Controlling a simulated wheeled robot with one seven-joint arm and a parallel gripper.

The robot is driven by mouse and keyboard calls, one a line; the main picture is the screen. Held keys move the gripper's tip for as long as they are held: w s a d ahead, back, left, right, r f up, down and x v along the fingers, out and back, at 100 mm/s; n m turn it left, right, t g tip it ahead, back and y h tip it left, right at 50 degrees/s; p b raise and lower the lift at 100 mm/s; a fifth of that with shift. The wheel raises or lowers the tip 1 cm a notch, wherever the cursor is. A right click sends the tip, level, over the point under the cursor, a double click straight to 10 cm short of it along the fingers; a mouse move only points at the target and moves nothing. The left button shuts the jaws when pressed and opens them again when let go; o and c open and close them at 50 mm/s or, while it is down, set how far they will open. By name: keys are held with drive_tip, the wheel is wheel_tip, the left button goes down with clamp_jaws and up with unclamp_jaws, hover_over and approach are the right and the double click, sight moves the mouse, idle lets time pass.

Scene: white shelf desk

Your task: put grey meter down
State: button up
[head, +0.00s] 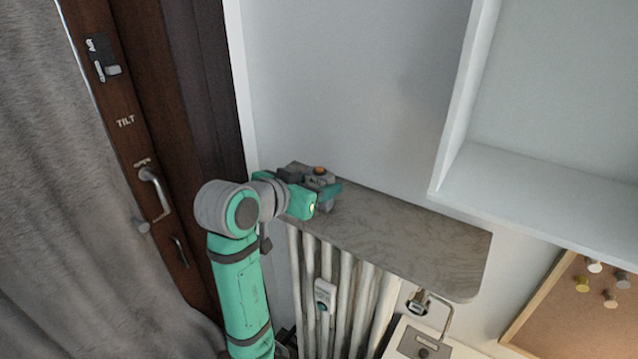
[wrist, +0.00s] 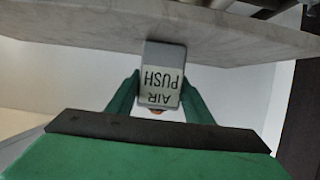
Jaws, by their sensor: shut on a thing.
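The grey meter (head: 319,176) is a small grey box with an orange spot on top, over the left end of the marbled shelf (head: 400,238). In the wrist view the meter (wrist: 163,55) shows a pale label reading "AIR PUSH", upside down in the picture. My gripper (head: 316,194) is shut on the meter, with one green finger on each side of it in the wrist view (wrist: 161,92). The shelf slab (wrist: 80,25) lies just beyond the meter there. I cannot tell whether the meter touches the shelf.
The shelf's middle and right are bare. White radiator pipes (head: 345,290) stand below it, with a small device (head: 325,295) on them. A white cabinet (head: 540,190) is at the right, above a cork board (head: 570,305). A brown door frame (head: 150,130) and grey curtain (head: 60,200) are left.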

drive_tip(key=o, duration=1.1)
drive_tip(key=shift+r, duration=0.15)
drive_tip(key=v, duration=1.2)
